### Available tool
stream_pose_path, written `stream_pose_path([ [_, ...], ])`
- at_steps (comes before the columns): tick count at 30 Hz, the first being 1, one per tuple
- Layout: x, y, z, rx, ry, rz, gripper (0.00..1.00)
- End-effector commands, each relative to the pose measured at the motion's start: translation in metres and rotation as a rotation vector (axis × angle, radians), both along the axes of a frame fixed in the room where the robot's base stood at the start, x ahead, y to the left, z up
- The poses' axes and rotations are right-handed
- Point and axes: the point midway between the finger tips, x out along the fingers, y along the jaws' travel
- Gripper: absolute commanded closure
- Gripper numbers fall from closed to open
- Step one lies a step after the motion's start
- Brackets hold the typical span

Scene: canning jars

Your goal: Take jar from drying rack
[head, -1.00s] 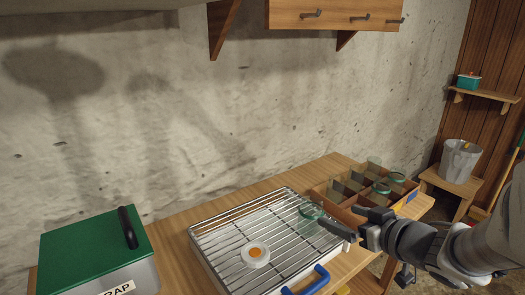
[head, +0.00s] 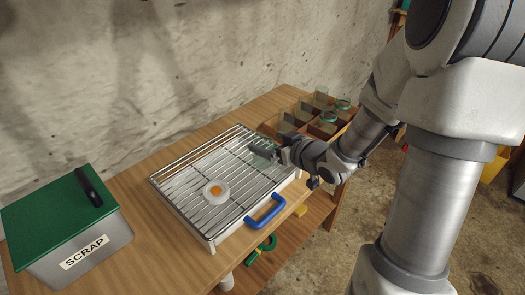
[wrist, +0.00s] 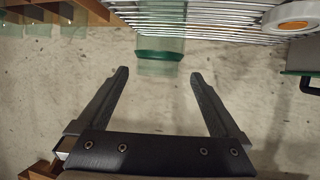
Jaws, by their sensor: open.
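The drying rack (head: 190,165), a wire grid over a pale tray, stands on the wooden bench; its wires also show at the top of the wrist view (wrist: 225,16). A clear greenish glass jar (head: 261,144) is at the rack's right side, partly hidden by my gripper. In the wrist view the jar (wrist: 161,50) has a green band at its near end and lies just beyond the fingertips, in line with the gap. My gripper (wrist: 158,76) is open and empty; in the head view it (head: 265,153) is low beside the jar. Contact cannot be told.
A white round piece with an orange centre (head: 216,192) sits on the rack. A blue handle (head: 265,211) is at the rack's front. A divided wooden crate (head: 272,124) with several jars stands behind my gripper. A green-lidded SCRAP box (head: 110,238) is at the left.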

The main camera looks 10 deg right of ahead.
Motion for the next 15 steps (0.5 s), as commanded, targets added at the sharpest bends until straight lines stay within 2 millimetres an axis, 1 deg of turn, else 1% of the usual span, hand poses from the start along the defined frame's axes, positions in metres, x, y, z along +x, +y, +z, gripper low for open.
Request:
stream_pose_path([
  [1,0.006,0.003,-0.004,0.001,0.0,0.003,0.0],
  [3,0.011,0.005,-0.006,0.002,0.0,0.001,0.0],
  [8,0.02,0.008,-0.011,0.0,0.0,0.001,0.0],
  [12,0.037,0.013,-0.023,0.003,0.001,0.002,0.0],
  [15,0.049,0.018,-0.028,0.001,0.0,0.003,0.0],
])
